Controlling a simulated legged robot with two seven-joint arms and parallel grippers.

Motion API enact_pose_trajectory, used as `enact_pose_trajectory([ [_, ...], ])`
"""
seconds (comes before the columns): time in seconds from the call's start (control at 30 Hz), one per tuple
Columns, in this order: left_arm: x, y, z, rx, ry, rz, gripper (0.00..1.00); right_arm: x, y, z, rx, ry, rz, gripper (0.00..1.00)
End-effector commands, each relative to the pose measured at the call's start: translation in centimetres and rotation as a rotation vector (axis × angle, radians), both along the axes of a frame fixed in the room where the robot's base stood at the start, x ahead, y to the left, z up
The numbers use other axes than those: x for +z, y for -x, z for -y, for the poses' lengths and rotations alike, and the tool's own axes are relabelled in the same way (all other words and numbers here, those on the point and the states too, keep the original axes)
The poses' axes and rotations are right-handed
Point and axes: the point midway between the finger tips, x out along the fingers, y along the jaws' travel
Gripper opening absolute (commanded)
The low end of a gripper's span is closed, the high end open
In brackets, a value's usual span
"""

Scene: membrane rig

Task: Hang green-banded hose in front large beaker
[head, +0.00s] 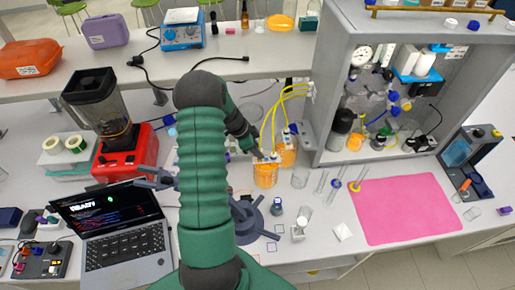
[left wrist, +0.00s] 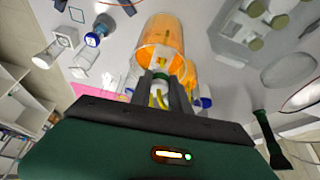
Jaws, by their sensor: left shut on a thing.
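The front large beaker (head: 265,175) holds orange liquid and stands on the bench. It fills the upper middle of the left wrist view (left wrist: 163,35), its open rim toward me. A second orange-filled beaker (head: 288,157) stands just behind it. My left gripper (head: 257,153) is at the front beaker's rim. In the left wrist view its fingers are shut on a hose end with a green band (left wrist: 160,79), a yellow hose (left wrist: 185,70) curving beside it. Whether the hose end is inside the beaker or above it I cannot tell. My right gripper is not in view.
Yellow hoses (head: 283,92) arch from the grey cabinet (head: 330,70) to the beakers. Clear glassware (head: 300,178) and a blue-capped bottle (head: 277,207) stand near the front beaker. A pink mat (head: 405,210) lies at right, a laptop (head: 125,240) at left.

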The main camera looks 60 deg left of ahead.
Motion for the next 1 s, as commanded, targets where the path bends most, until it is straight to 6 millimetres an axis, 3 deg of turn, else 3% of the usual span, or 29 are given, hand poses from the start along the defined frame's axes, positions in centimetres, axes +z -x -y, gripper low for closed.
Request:
enact_pose_trajectory([
  [0.4,-2.4,0.0,-0.1,0.000,0.001,0.000,0.00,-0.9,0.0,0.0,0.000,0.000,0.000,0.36],
  [1.0,-2.8,0.0,0.0,0.000,0.001,0.000,0.00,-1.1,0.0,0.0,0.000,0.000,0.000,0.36],
])
